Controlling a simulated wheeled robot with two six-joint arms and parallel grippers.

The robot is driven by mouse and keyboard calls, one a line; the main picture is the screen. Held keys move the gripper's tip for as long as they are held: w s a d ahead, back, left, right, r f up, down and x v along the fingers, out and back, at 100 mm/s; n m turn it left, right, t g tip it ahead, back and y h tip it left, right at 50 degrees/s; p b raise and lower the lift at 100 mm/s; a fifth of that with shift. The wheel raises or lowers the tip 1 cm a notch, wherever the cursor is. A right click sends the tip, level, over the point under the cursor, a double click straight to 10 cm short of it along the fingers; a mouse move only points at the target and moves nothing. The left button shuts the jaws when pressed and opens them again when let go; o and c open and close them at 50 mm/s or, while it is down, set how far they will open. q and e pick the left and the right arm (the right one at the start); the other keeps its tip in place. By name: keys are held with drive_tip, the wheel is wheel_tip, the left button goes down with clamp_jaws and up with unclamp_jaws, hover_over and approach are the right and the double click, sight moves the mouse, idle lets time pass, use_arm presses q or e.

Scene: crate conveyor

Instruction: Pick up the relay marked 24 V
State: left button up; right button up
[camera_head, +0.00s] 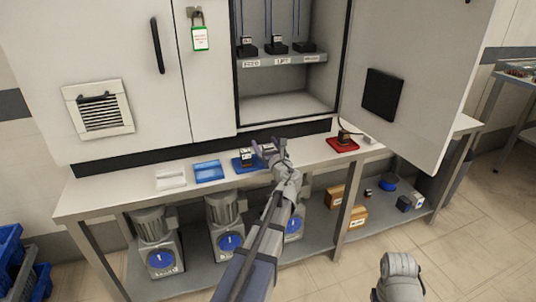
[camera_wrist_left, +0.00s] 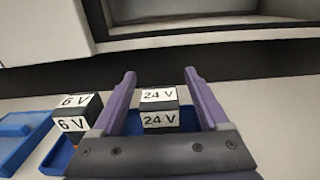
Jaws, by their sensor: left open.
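The relay marked 24 V (camera_wrist_left: 159,120) is a dark block with white labels on its top and front. In the left wrist view it stands in a blue tray (camera_wrist_left: 188,121), showing between the two purple fingers of my left gripper (camera_wrist_left: 160,73). The fingers are open, with a gap on each side of the relay; I cannot tell how far down they reach around it. A relay marked 6 V (camera_wrist_left: 75,124) stands to the left, outside the fingers. In the head view my left gripper (camera_head: 270,150) is over the bench and mostly hides the 24 V relay. My right gripper is out of view.
On the bench (camera_head: 110,197) are a white tray (camera_head: 171,180), a blue tray (camera_head: 209,172) and a red tray (camera_head: 342,144) with a dark item. The open cabinet door (camera_head: 420,60) reaches over the bench at right. Cabinet shelf (camera_head: 285,60) holds several devices.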

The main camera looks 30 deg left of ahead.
use_arm(q)
clamp_jaws()
idle(0.7)
